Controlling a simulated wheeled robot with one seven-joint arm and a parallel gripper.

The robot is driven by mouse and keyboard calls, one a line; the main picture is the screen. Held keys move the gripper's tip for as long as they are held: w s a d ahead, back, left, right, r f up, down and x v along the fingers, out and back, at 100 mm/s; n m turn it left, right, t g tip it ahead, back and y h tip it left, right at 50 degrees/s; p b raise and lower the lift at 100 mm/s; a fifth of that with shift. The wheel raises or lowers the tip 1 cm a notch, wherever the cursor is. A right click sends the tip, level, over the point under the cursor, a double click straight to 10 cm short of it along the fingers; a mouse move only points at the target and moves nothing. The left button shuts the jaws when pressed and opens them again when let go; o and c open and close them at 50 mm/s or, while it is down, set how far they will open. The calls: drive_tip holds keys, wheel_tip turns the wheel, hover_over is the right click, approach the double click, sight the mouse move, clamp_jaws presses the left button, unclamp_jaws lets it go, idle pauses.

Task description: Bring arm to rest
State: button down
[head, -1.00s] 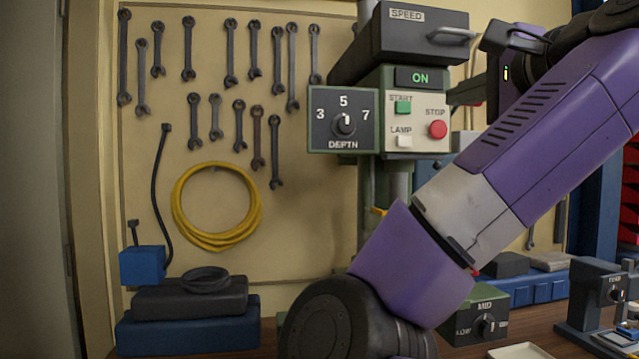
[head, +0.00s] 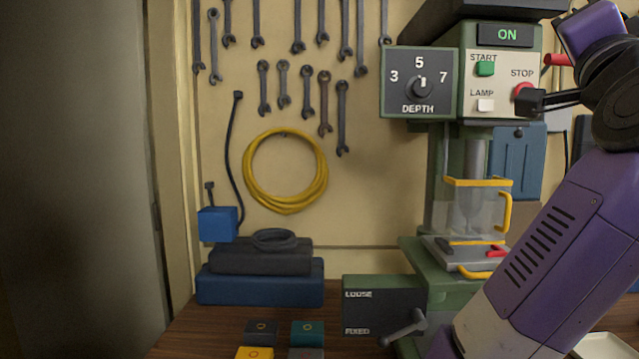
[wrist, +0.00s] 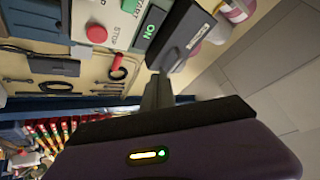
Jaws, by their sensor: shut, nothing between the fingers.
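My purple arm (head: 560,255) rises from the bottom of the head view on the right and is bent at the top. My gripper (head: 530,101) is dark, shut and empty. In the head view its tips overlap the edge of the red STOP button (head: 520,90). In the wrist view the shut fingers (wrist: 153,78) appear apart from the STOP button (wrist: 96,33). The drill press panel (head: 503,57) shows a lit ON display (head: 505,35), with a green START button (head: 485,68) and a white LAMP button (head: 486,104).
The depth dial (head: 422,87) is left of the panel. A yellow-edged clear guard (head: 465,205) is below it. Wrenches and a yellow cable coil (head: 285,172) hang on the wall. Dark blue boxes (head: 260,283) and small coloured blocks (head: 308,332) sit on the bench.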

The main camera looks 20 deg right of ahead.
drive_tip(key=w+a+f+n+t+y, duration=0.2)
drive_tip(key=a+f+n, duration=0.3)
drive_tip(key=f, duration=0.4)
drive_tip(key=w+a+f+n+t+y, duration=0.25)
drive_tip(key=a+f+n, duration=0.25)
drive_tip(key=f, duration=0.4)
drive_tip(key=s+a+f+n+y, duration=0.3)
drive_tip(key=f+n, duration=0.1)
drive_tip(key=f, duration=0.5)
drive_tip(key=s+a+f+n+y, duration=0.3)
drive_tip(key=a+f+y, duration=0.1)
drive_tip(key=f, duration=0.5)
drive_tip(key=s+a+f+g+y, duration=0.1)
drive_tip(key=s+a+f+g, duration=0.1)
drive_tip(key=s+f, duration=0.7)
drive_tip(key=s+a+f+n+g+y+p, duration=0.1)
drive_tip(key=s+a+f+g, duration=0.1)
drive_tip(key=s+f, duration=0.7)
drive_tip(key=s+a+f+g+y+p, duration=0.1)
drive_tip(key=s+f+g, duration=0.3)
drive_tip(key=s+f, duration=0.5)
drive_tip(key=s+a, duration=0.1)
drive_tip(key=s, duration=0.2)
drive_tip(key=shift+s+a+n+g, duration=0.35)
drive_tip(key=shift+a+n, duration=0.05)
